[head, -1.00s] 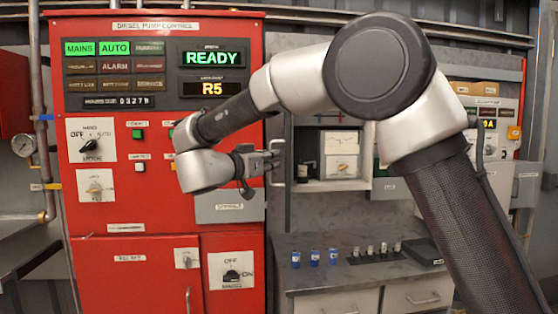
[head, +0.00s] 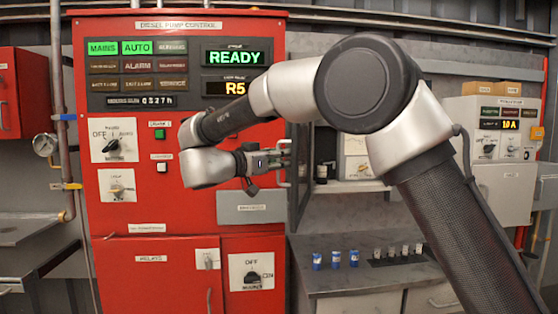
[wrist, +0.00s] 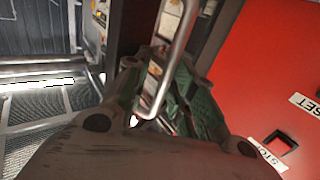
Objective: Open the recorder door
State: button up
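A grey door (head: 300,180) stands swung out, nearly edge-on, at the right side of the red control cabinet; its label is not readable, so I cannot confirm that it is the recorder door. It has a metal bar handle (wrist: 172,55). My gripper (head: 284,154) is at this handle. In the wrist view the handle bar runs between my two fingers (wrist: 165,72), which are close together around it; the exact contact is partly hidden. Behind the door, the open compartment (head: 362,186) shows a shelf with a dark bottle (head: 322,172) and a pale box (head: 355,160).
The red cabinet (head: 130,195) is close to my gripper on the left, with switches and push buttons. A grey bench (head: 340,278) below carries several blue and pale small items. A pale box with a display (head: 490,130) is at the right. My arm covers part of the compartment.

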jog(key=shift+f, duration=0.1)
jog(key=v, duration=1.2)
